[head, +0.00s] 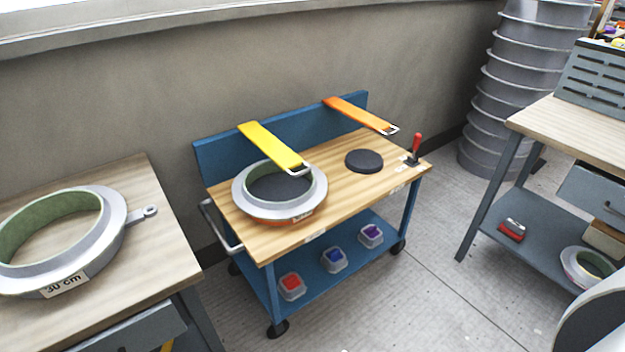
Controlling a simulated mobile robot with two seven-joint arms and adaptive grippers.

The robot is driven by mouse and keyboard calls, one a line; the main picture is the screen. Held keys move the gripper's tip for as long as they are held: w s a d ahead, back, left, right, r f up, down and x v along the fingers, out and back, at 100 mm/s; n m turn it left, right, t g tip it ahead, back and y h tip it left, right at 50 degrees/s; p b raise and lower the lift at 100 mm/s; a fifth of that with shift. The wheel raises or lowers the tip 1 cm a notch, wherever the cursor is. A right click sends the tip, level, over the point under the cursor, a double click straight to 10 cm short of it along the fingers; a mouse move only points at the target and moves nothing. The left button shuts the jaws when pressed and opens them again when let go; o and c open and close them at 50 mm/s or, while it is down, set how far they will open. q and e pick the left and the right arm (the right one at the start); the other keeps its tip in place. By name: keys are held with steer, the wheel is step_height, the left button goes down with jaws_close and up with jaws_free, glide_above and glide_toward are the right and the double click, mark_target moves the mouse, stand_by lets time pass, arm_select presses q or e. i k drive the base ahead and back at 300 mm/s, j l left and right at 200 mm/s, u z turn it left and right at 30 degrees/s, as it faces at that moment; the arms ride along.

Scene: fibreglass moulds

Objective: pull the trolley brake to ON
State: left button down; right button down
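The trolley (245,245) is blue with a wooden top and stands against the grey wall on black castors. The brake lever (416,146) has a red handle on a dark base at the right end of the trolley top. Its handle stands close to upright. Small white labels lie by it, too small to read, so I cannot tell which setting it is in. Neither of my grippers shows in the head view.
A ring mould (285,206), a black disc (364,161), a yellow strap (270,145) and an orange strap (358,114) are on the trolley. A workbench (160,235) stands left, another (545,122) right. Floor between trolley and right bench is clear.

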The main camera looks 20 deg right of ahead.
mark_target(417, 138)
steer(key=z, duration=1.35)
